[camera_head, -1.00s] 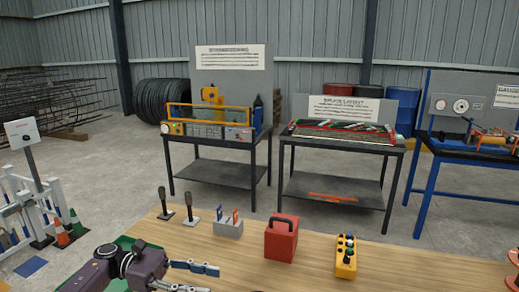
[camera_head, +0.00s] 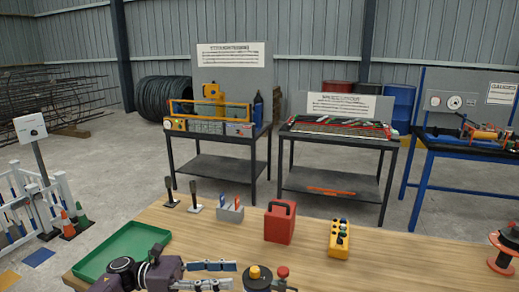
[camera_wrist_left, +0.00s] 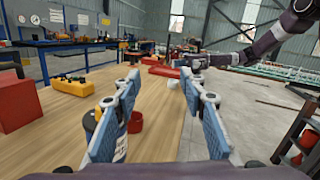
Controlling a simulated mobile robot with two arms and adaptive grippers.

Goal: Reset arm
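My left gripper (camera_head: 222,275) is low in the head view, over the front of the wooden table (camera_head: 390,265). Its two fingers are spread apart with nothing between them. In the left wrist view the gripper (camera_wrist_left: 160,88) also shows open, with blue-grey finger pads. My right arm comes in from the upper right of the left wrist view. Its gripper (camera_wrist_left: 192,62) is small there, and its finger state is unclear. The right gripper is not visible in the head view.
On the table are a green tray (camera_head: 112,256), a red box (camera_head: 280,222), a yellow control box (camera_head: 339,240), a grey holder (camera_head: 230,213) and a red spool (camera_head: 503,250). A black-and-yellow item (camera_head: 258,277) stands close right of the left gripper.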

